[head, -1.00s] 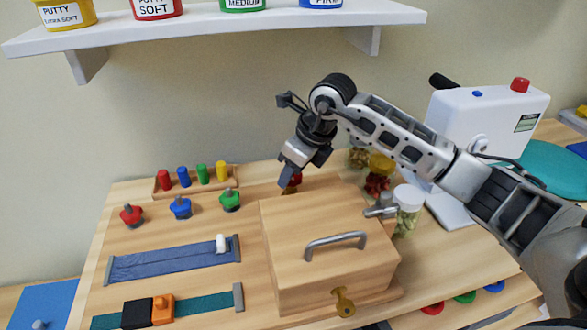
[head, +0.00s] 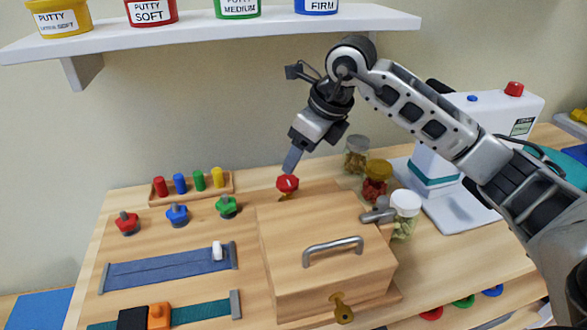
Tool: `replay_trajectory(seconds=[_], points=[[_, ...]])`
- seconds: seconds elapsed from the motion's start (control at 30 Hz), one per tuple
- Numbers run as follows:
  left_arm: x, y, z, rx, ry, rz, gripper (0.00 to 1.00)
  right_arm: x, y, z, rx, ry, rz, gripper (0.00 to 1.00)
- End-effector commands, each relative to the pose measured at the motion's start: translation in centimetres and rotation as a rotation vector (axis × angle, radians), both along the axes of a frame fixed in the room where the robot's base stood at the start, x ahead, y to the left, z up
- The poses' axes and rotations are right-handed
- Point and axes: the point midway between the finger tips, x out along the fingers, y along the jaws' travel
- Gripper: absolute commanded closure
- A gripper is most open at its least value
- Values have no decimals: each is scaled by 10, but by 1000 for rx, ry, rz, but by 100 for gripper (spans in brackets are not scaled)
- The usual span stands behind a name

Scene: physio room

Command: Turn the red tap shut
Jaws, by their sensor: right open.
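The red tap (head: 287,184) has a red handle on a brass-coloured body and stands behind the wooden box (head: 330,255), at its back left edge. My right gripper (head: 292,160) is open, pointing down just above the red handle. Its near finger shows close over the handle; whether it touches cannot be told. The far finger is hidden. The handle is clear of the jaws as far as I see. My left gripper is not in view.
Red, blue and green knobs (head: 177,214) and a rack of coloured pegs (head: 190,187) are at left. Jars (head: 405,215) and a white machine (head: 450,170) stand at right. A shelf with putty tubs (head: 210,30) hangs above.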

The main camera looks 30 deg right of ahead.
Motion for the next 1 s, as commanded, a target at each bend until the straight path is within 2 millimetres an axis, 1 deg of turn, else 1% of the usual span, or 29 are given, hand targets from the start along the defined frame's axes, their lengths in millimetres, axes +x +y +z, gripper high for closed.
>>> replay_trajectory(seconds=[0.03, 0.2, 0.3, 0.4, 0.57, 1.0], points=[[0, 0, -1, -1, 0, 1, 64, -4, -3, 13, -1, -8, -1, 36], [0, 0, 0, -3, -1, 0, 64, -16, -10, 47, -2, -5, -1, 36], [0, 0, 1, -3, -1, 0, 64, -22, -13, 62, -1, -4, -2, 36], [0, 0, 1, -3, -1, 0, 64, -25, -15, 72, 0, -2, -3, 36], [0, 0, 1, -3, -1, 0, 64, -28, -16, 78, 0, 0, -1, 36], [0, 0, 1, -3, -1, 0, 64, -28, -16, 78, 0, 0, -1, 36]])
